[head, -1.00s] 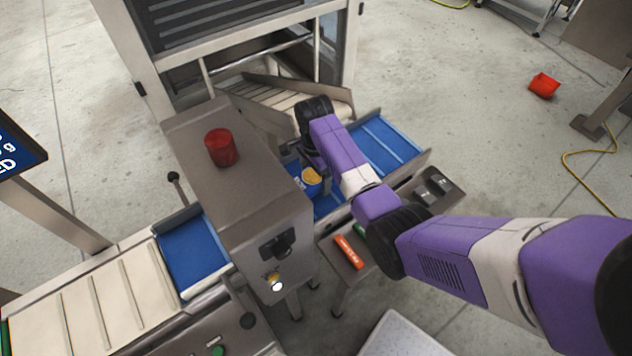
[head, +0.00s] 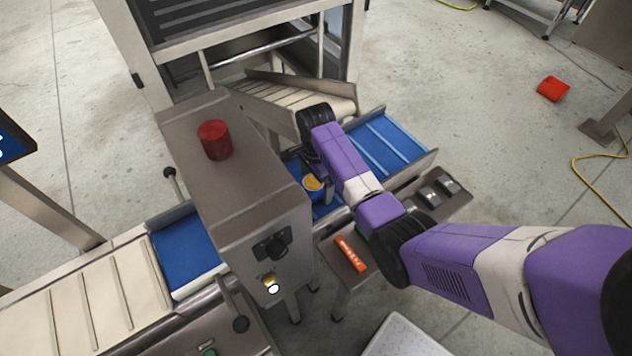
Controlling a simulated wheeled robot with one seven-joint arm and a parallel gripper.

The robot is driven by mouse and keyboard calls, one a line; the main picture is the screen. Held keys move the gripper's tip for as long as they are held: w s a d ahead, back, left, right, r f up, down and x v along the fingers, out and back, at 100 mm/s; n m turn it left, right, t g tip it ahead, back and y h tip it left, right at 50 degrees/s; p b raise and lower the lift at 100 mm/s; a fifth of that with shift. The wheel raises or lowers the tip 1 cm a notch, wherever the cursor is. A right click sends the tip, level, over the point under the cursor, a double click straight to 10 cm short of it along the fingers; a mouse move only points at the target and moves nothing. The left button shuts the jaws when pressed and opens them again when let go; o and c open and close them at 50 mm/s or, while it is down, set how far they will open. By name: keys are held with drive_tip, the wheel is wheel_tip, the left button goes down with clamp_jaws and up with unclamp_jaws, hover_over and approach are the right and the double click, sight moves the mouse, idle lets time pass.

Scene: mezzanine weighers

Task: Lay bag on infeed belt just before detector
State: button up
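The bag (head: 313,184), blue with a yellow-orange patch, is at the infeed belt (head: 406,140), right beside the detector's opening. The infeed belt is blue with raised cross strips. The detector (head: 232,180) is a grey metal box with a red lamp on top, left of the bag. My gripper (head: 323,178) points down at the bag from above. Its fingers are mostly hidden by my arm, so I cannot tell whether they are closed on the bag, or whether the bag rests on the belt.
A second blue belt (head: 185,250) leaves the detector at left, joining a cream conveyor (head: 95,300). A cream chute (head: 300,98) stands behind the infeed belt. An orange item (head: 352,253) lies on a front ledge. A red container (head: 552,88) is on the floor.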

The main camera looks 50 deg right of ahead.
wheel_tip(320, 180, up, 12)
drive_tip(key=shift+b, duration=0.3)
idle(0.8)
